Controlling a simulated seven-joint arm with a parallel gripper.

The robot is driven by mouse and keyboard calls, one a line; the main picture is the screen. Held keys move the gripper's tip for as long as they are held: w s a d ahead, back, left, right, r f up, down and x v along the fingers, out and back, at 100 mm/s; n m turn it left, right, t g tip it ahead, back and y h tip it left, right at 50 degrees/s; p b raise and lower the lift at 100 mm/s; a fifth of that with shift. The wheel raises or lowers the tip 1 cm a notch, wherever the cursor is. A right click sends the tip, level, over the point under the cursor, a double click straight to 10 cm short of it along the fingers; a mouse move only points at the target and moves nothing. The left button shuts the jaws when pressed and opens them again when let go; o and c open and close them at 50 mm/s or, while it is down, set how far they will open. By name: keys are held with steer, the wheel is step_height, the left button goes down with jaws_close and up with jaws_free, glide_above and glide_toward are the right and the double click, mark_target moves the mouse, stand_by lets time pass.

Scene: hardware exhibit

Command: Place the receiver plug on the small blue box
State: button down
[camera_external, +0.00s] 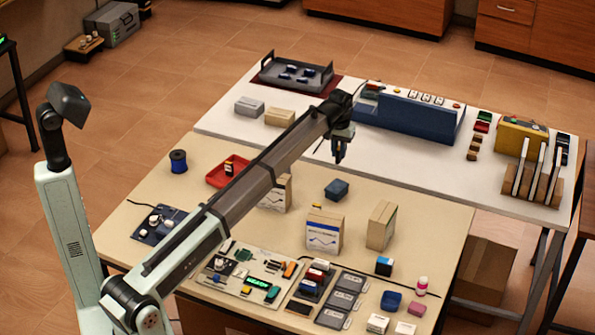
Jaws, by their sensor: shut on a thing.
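My gripper (339,159) points down above the middle of the beige table, near its back edge. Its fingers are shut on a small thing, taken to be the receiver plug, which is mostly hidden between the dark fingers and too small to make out. A small blue box (336,190) sits on the beige table, below my gripper in the picture and apart from it. Another small blue box (391,301) lies at the front right of the same table.
Upright cartons (324,234) and (381,226) stand in front of the blue box. A red tray (229,171) is to the left. A white table (225,122) behind carries a large blue case (415,115). Boards and small parts crowd the front; the table's right back area is clear.

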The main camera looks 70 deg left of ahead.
steer(key=shift+s+f+m, duration=0.1)
steer(key=shift+f+m, duration=0.2)
steer(key=shift+f, duration=4.8)
steer(key=c, duration=1)
jaws_free()
steer(key=shift+f, duration=0.1)
step_height(320, 180, up, 12)
steer(key=shift+r, duration=0.15)
